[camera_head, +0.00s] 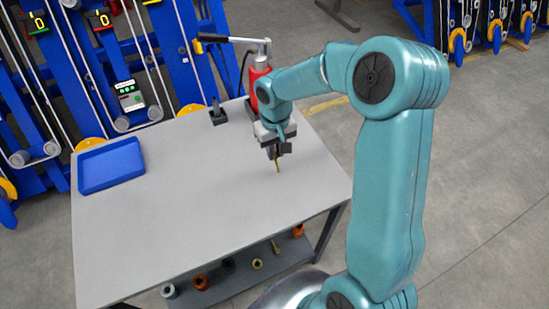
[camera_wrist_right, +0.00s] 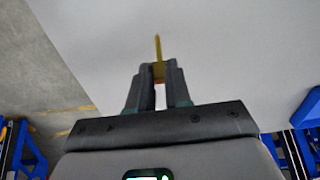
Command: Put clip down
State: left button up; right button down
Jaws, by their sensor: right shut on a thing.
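My right gripper (camera_head: 277,151) is over the right part of the grey table, pointing down. It is shut on the clip (camera_head: 279,168), a thin yellow-brown piece that sticks out below the fingertips. In the right wrist view the clip (camera_wrist_right: 158,50) stands out between the two dark fingers of the gripper (camera_wrist_right: 158,72). The grey table top (camera_head: 190,210) lies below it; I cannot tell whether the clip's tip touches the table. My left gripper is not in view.
A blue tray (camera_head: 110,166) lies at the table's left. A red hand-pump tool (camera_head: 258,80) with a black-handled lever and a small black stand (camera_head: 217,113) are at the back edge. Several spools lie on the lower shelf (camera_head: 240,275). The middle and front of the table are clear.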

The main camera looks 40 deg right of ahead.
aim_at(276, 155)
notch_tip(276, 155, down, 4)
jog(key=shift+f, duration=0.3)
jog(key=shift+s, duration=0.1)
jog(key=c, duration=1.1)
grip_release()
jog(key=shift+o, duration=0.2)
